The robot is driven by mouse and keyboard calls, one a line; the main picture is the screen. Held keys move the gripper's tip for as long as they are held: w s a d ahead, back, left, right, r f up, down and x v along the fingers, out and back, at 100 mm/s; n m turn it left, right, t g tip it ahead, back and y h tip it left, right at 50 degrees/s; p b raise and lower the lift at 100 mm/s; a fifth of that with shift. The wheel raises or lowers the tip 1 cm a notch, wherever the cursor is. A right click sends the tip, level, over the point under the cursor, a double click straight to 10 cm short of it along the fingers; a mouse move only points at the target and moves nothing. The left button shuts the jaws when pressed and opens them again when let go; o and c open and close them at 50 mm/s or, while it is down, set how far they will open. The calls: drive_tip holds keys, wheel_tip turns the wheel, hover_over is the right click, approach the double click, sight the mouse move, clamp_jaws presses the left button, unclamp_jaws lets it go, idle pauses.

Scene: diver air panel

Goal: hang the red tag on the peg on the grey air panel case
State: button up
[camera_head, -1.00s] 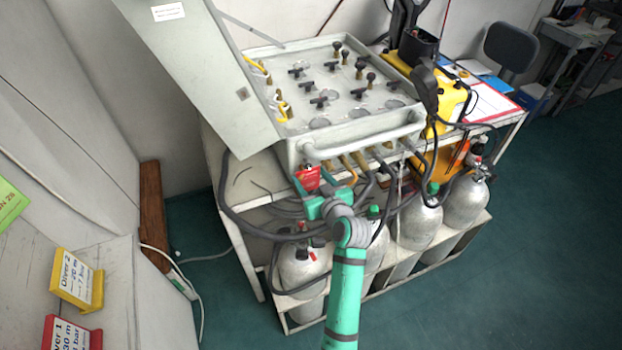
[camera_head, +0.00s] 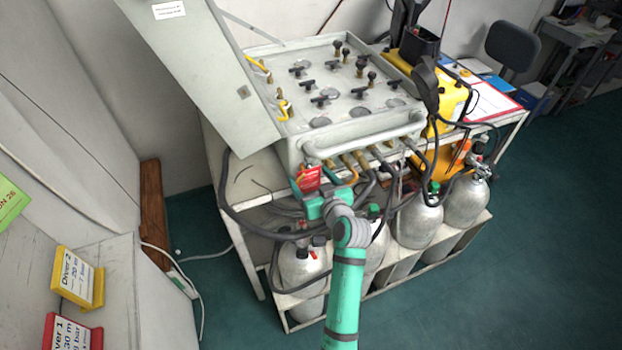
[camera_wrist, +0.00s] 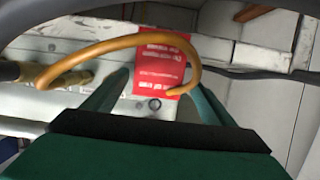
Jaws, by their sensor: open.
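The red tag (camera_head: 308,178) with white print is at the front of the grey air panel case (camera_head: 292,152), below its front rail. In the wrist view the tag (camera_wrist: 163,62) faces me, against or just in front of the case's pale front. My gripper (camera_head: 310,192) is at the tag. In the wrist view its teal fingers (camera_wrist: 160,88) are apart, one towards each side of the tag's lower part. A yellow-orange hose loop crosses in front of the tag. I cannot make out the peg, nor whether the tag hangs on it.
Yellow and black hoses (camera_head: 360,165) run from the case front close to my gripper. Silver cylinders (camera_head: 418,222) stand on the shelf below. The case lid (camera_head: 205,70) is raised at the left. Sign holders (camera_head: 78,280) stand at lower left. The floor at right is clear.

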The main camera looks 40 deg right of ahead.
drive_tip(key=v, duration=1.1)
drive_tip(key=s+a+f+m, duration=0.1)
drive_tip(key=s+a+f, duration=0.3)
drive_tip(key=a+f, duration=0.45)
drive_tip(key=s+a+f, duration=0.5)
drive_tip(key=a, duration=0.6)
drive_tip(key=s+a+r+n+y, duration=0.1)
drive_tip(key=s+a+r, duration=0.2)
drive_tip(key=s+a, duration=0.4)
drive_tip(key=s+a+r+n+t+y, duration=0.1)
drive_tip(key=s+a+r+n+y, duration=0.1)
drive_tip(key=s+a, duration=0.6)
drive_tip(key=s+r, duration=0.1)
drive_tip(key=s, duration=0.3)
drive_tip(key=shift+n, duration=0.3)
drive_tip(key=shift+a+r, duration=0.15)
drive_tip(key=shift+a, duration=0.05)
